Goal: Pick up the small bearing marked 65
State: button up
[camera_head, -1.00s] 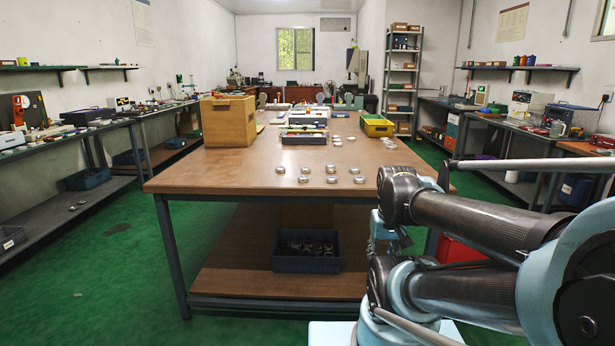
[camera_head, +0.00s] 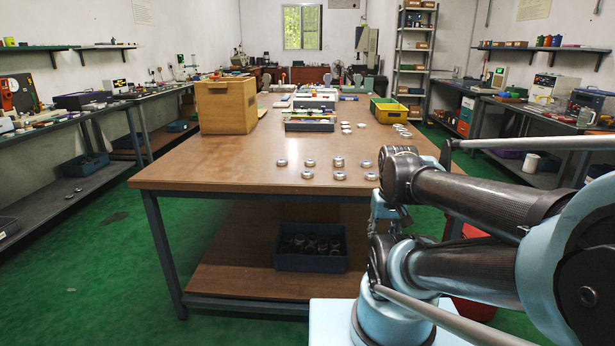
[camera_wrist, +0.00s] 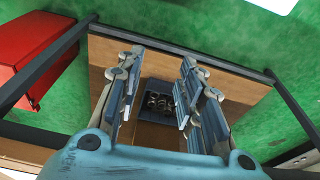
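Several small metal bearing rings lie on the brown table (camera_head: 215,172). One group is near the front edge, with one ring at its left (camera_head: 282,163), one in the middle (camera_head: 338,162) and one nearer the edge (camera_head: 307,175). More rings (camera_head: 346,127) lie farther back. The markings are too small to read, so I cannot tell which is 65. My gripper (camera_wrist: 157,85) is open and empty in the wrist view, its fingers wide apart. It faces the lower shelf and a dark bin of rings (camera_wrist: 158,100).
A wooden box (camera_head: 226,106) stands at the table's back left. A yellow bin (camera_head: 390,112) stands at the back right, a tray (camera_head: 309,125) between them. The dark blue bin (camera_head: 311,261) sits on the lower shelf. A red box (camera_wrist: 30,50) shows in the wrist view.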

jog(key=o, duration=0.5)
jog(key=shift+s+a+r, duration=0.1)
jog(key=shift+s+r, duration=0.1)
jog(key=shift+r, duration=0.6)
jog(key=w+a+r+m+g, duration=0.1)
jog(key=w+a+r+m, duration=0.3)
jog(key=w+a+r, duration=0.5)
jog(key=w+a+r+m+g, duration=0.1)
jog(key=w+a+r+m, duration=0.3)
jog(key=w+r, duration=0.95)
jog(key=m, duration=0.3)
send_over(308, 172)
jog(key=f, duration=1.1)
jog(key=shift+w+a, duration=0.2)
jog(key=shift+w, duration=0.2)
jog(key=shift+s+d+f, duration=0.1)
jog(key=shift+s+f, duration=0.1)
jog(key=shift+f, duration=1.3)
jog(key=shift+s+f, duration=0.15)
jog(key=shift+f, duration=1.3)
